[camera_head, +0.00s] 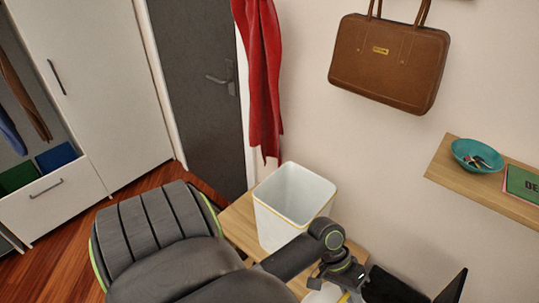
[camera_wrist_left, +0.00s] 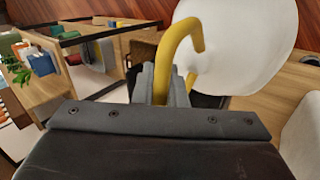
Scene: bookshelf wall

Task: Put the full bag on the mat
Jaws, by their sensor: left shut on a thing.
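A white, rounded full bag (camera_wrist_left: 240,45) with a yellow loop handle (camera_wrist_left: 183,45) fills the upper right of the left wrist view. My left gripper (camera_wrist_left: 165,82) is shut on the yellow loop, with the white bag just beyond the fingers. In the head view a small part of the white bag (camera_head: 322,293) shows at the bottom edge, below my left wrist; the rest is cut off. I cannot make out a mat in either view. My right gripper is not in view.
An open white bin (camera_head: 292,205) with a yellow band stands on a wooden surface (camera_head: 238,222) against the wall. A wooden shelf (camera_head: 480,190) at right holds a teal bowl (camera_head: 477,156). A brown bag (camera_head: 388,62) and red cloth (camera_head: 262,85) hang above. Floor shows at left.

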